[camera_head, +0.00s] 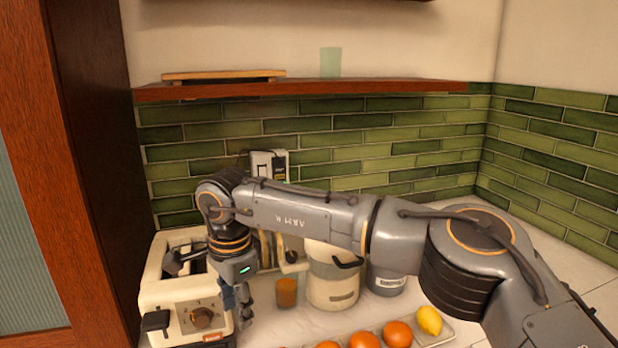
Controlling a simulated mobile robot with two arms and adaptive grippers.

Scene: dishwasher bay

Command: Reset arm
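My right arm reaches in from the right across the counter. Its gripper (240,308) points down at the right side of a cream toaster (172,290), in front of an orange-brown cup (287,292). The dark fingers are small and seen from the side, so how far apart they are is unclear. I see nothing hanging from them. I cannot tell whether they touch the toaster. My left gripper is not in view.
A cream canister (332,280) and a grey container (385,282) stand behind and below my arm. A tray (437,331) at the front holds orange fruit (397,333) and a lemon (429,320). A wooden shelf (400,87) above holds a green glass (330,62).

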